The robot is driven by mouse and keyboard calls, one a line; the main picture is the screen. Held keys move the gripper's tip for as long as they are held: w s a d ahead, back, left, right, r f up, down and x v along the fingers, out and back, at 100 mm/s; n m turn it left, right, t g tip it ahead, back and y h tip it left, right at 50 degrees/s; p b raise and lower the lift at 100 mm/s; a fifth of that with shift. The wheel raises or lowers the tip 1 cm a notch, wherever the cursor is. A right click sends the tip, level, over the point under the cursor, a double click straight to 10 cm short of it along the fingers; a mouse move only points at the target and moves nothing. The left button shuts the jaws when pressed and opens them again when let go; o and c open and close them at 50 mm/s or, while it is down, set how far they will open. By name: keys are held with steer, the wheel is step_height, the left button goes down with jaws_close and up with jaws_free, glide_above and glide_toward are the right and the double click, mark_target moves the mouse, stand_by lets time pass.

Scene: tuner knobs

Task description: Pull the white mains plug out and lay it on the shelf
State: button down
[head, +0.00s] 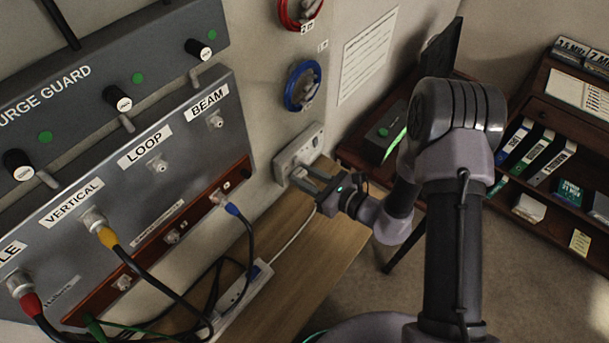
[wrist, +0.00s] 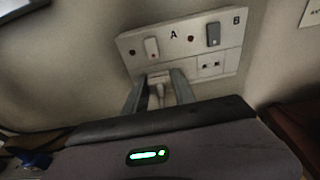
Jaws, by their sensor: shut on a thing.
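The white mains plug (wrist: 158,80) sits at the lower left part of the double wall socket (wrist: 226,60), under the switch beside the letter A. My gripper (wrist: 160,88) is shut on the plug, with one finger on each side of it. A white cord hangs from the plug between the fingers. In the head view my gripper (head: 303,178) reaches to the wall socket (head: 300,150), and its fingers largely hide the plug. I cannot tell how deep the pins sit. The wooden shelf (head: 318,255) runs along the wall below the socket.
A white power strip (head: 243,288) and several cables lie on the shelf to the left. The grey panel (head: 150,165) with coloured leads stands at the left. The shelf's right part looks clear. A dark desk (head: 360,150) with a green-lit box stands right of the socket.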

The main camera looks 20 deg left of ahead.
steer(key=shift+f+b+v, duration=0.15)
steer(key=shift+v, duration=0.7)
steer(key=shift+f+b+v, duration=0.1)
steer(key=shift+f+v, duration=0.1)
steer(key=shift+v, duration=0.65)
steer(key=shift+f+b+v, duration=0.15)
steer(key=shift+v, duration=0.7)
steer(key=shift+d, duration=0.1)
